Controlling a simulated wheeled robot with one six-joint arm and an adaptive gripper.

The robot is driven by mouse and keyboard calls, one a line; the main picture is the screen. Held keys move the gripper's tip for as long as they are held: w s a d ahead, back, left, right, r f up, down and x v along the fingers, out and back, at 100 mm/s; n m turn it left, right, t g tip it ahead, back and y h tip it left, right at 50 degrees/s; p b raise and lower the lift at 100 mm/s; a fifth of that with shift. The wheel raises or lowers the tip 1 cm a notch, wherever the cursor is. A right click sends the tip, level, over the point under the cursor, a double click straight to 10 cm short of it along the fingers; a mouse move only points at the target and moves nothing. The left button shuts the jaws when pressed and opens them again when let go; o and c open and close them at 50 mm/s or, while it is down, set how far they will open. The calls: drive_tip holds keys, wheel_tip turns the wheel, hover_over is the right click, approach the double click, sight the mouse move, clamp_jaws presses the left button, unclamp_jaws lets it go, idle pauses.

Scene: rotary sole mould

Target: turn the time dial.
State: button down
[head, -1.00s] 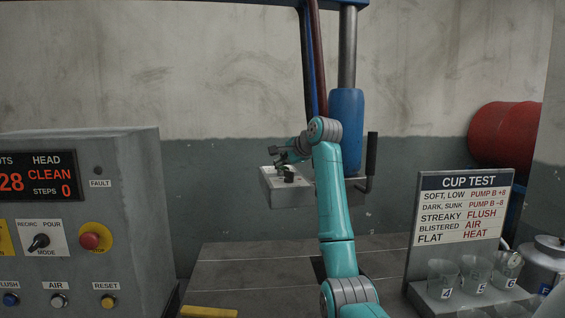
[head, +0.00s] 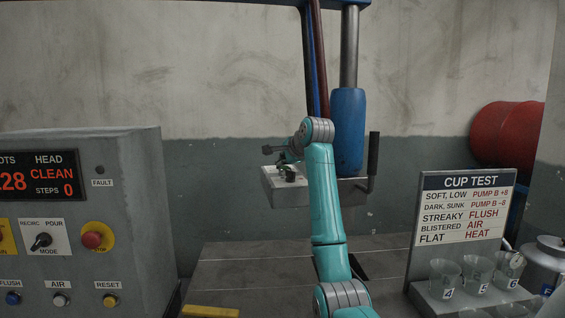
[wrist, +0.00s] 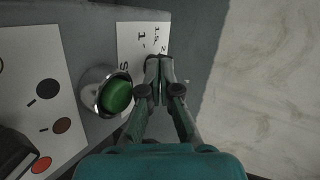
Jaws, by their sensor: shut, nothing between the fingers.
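My gripper (wrist: 159,66) is shut, its two fingers together and empty, in front of a white plate (wrist: 130,40) printed with numbers and marks, which looks like the time dial's scale. The dial's knob is not clearly seen; the fingers cover part of the plate. Whether the fingers touch anything there, I cannot tell. In the head view my gripper (head: 284,161) is at the grey control box (head: 318,190) under the blue cylinder, small and partly hidden by my arm.
A green button (wrist: 117,95) in a metal collar sits just left of the fingers. Further left are a plate with coloured dots (wrist: 40,100) and a black knob (wrist: 14,150). A grey control cabinet (head: 125,200) stands left, a cup test board (head: 465,210) right.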

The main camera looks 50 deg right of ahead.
sight(270, 169)
drive_tip(key=shift+w+a, duration=0.15)
idle(0.6)
drive_tip(key=shift+a, duration=0.1)
drive_tip(key=shift+w+m+g+h, duration=0.2)
drive_tip(key=shift+m+g+h, duration=0.4)
drive_tip(key=shift+m+h, duration=0.45)
drive_tip(key=shift+a+m+g+h, duration=0.1)
drive_tip(key=shift+m+g+h, duration=0.25)
drive_tip(key=shift+m+g, duration=0.25)
drive_tip(key=shift+w+a+m+g+h, duration=0.15)
drive_tip(key=shift+w+m+g+h, duration=0.25)
drive_tip(key=shift+m+g+h, duration=0.4)
drive_tip(key=m+g, duration=0.1)
drive_tip(key=w+m+g+h, duration=0.1)
drive_tip(key=m+g, duration=0.2)
drive_tip(key=m, duration=0.1)
drive_tip(key=shift+w+a+m+g+h, duration=0.1)
drive_tip(key=shift+w+m+g+h, duration=0.2)
drive_tip(key=shift+h, duration=0.1)
drive_tip(key=shift+w+m+g, duration=0.15)
drive_tip(key=shift+m+g, duration=0.6)
drive_tip(key=shift+g, duration=0.05)
drive_tip(key=shift+w, duration=0.1)
drive_tip(key=shift+w+d, duration=0.4)
drive_tip(key=shift+w, duration=0.15)
